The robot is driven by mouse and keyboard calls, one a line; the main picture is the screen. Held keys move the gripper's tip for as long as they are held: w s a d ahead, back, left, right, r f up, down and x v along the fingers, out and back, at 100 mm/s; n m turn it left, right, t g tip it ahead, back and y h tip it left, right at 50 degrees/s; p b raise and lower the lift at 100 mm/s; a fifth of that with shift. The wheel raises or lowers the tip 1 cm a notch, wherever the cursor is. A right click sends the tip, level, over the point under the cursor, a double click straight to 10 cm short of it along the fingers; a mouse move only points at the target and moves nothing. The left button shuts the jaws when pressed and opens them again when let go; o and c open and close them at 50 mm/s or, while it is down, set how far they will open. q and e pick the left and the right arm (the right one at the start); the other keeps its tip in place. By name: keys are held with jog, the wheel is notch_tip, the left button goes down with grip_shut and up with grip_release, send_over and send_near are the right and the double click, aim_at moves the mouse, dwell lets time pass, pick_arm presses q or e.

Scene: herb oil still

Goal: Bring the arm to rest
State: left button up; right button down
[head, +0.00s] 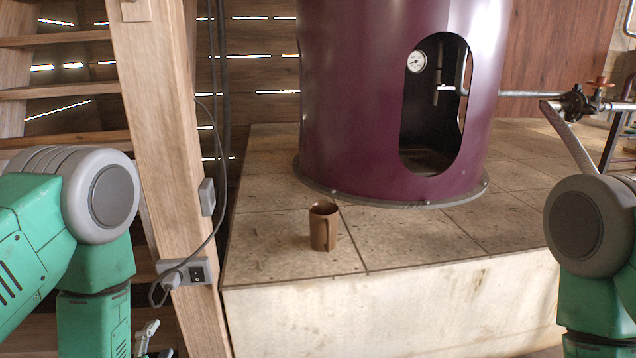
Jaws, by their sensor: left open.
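My left arm comes in from the left and bends downward. A small part of my left gripper (150,342) shows at the bottom edge, left of the wooden post; it is open, and I see nothing between its fingers. The rest of it is cut off by the frame. My right arm shows at the right edge, also bent downward, and its gripper is out of view.
A wooden post (165,150) carries a socket and cable (184,274). A red-handled valve (590,95) is at right.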

pick_arm(q)
jog(key=s+d+f+n+g+h+p, duration=0.1)
jog(key=s+d+n+g+p, duration=0.1)
jog(key=s, duration=0.7)
jog(key=s+d+f+n+g+h+p, duration=0.1)
jog(key=s+n+g+p, duration=0.3)
jog(key=s, duration=0.5)
jog(key=s+d+f+n+g+h+p, duration=0.1)
jog(key=s+d+f+n+g+p, duration=0.1)
jog(key=s+n+g, duration=0.4)
jog(key=s+g+p, duration=0.1)
jog(key=s+g, duration=0.1)
jog(key=s, duration=0.1)
jog(key=shift+s+d+n+g, duration=0.15)
jog(key=shift+d+n+g, duration=0.15)
jog(key=shift+d, duration=0.1)
jog(key=shift+f, duration=0.1)
